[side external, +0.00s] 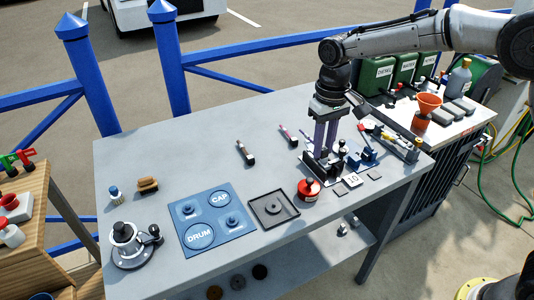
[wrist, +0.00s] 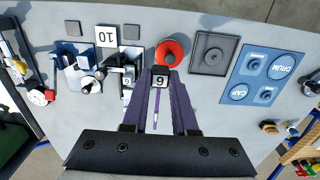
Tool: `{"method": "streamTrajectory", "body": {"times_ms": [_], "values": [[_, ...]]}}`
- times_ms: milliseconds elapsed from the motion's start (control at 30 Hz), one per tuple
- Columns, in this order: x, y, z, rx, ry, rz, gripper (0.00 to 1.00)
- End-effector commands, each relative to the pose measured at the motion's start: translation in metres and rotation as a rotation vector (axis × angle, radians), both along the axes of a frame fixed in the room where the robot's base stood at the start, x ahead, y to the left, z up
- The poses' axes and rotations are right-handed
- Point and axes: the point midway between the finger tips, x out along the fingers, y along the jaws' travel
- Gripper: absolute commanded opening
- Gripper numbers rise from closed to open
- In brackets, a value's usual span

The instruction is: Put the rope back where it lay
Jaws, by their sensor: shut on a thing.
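In the side view my gripper (side external: 322,152) is low over the dark fittings, and the held piece is hard to make out. A thin pale and purple strip (wrist: 156,115) shows between the fingers; I cannot tell what it is. I cannot clearly identify a rope in either view.
A red round piece (side external: 309,189) sits just in front of my gripper. A dark square tray (side external: 273,209) and a blue DRUM and CAP board (side external: 212,221) lie left. Blue and dark fittings (wrist: 78,66) crowd the other side.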

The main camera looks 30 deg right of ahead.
Motion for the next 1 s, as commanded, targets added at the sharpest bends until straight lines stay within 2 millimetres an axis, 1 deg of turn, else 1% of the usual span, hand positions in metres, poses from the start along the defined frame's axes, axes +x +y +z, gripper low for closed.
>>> {"method": "streamTrajectory", "body": {"times_ms": [100,300,467,600,733,833,1000], "values": [[0.018,0.005,-0.011,-0.001,0.004,0.002,0.00],[0.055,0.014,-0.027,-0.001,0.003,0.001,0.00],[0.082,0.021,-0.040,0.000,0.001,0.000,0.00],[0.102,0.025,-0.065,-0.001,0.004,0.000,0.00],[0.116,0.029,-0.082,-0.001,0.002,0.000,0.00],[0.122,0.030,-0.088,0.000,0.001,0.000,0.00],[0.126,0.031,-0.094,0.000,0.002,0.000,0.00]]}}
